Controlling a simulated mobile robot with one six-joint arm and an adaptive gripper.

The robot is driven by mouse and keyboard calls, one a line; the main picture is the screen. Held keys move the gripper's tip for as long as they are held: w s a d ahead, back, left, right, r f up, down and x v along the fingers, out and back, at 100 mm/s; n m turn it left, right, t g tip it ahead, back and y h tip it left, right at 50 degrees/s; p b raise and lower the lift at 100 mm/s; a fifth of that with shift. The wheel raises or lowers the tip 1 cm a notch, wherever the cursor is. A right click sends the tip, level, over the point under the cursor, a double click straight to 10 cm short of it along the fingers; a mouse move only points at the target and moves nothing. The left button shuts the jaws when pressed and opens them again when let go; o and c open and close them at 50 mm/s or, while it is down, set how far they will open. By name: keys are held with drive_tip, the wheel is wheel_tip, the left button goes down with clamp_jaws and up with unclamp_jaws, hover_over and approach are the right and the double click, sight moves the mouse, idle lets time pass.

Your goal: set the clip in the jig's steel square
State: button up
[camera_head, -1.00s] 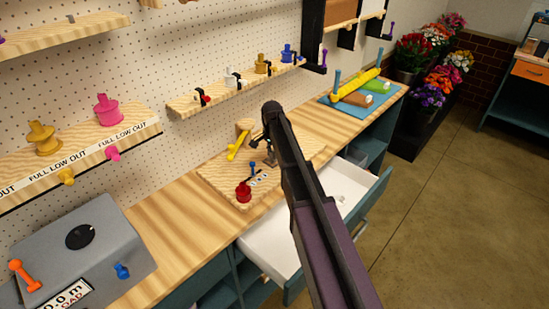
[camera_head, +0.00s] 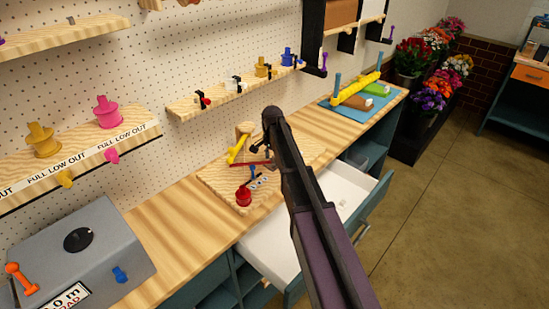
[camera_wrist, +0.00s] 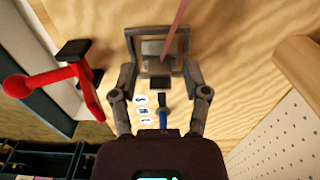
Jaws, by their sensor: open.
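My gripper (camera_wrist: 157,38) is open over the wooden jig board (camera_wrist: 232,70), its two fingers spread. A grey square plate (camera_wrist: 153,47) shows between the fingertips; it looks like the steel square, and I cannot tell whether the clip lies on it. A small black block (camera_wrist: 160,83) sits just below it. A thin red strip (camera_wrist: 175,28) runs from the plate area to the top edge; it also crosses the board in the head view (camera_head: 249,163). In the head view my arm hides most of the gripper and the square.
A yellow lever (camera_head: 236,151) is at the back. An open white drawer (camera_head: 272,243) lies below the bench edge. A pegboard rises behind.

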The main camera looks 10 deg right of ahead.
sight(273, 159)
drive_tip(key=shift+r, duration=0.15)
wheel_tip(273, 159, up, 12)
drive_tip(key=p, duration=1.2)
idle(0.8)
drive_tip(key=s+n, duration=1)
drive_tip(key=s, duration=1.9)
drive_tip(key=shift+s+d+n, duration=0.15)
drive_tip(key=shift+d+n, duration=0.25)
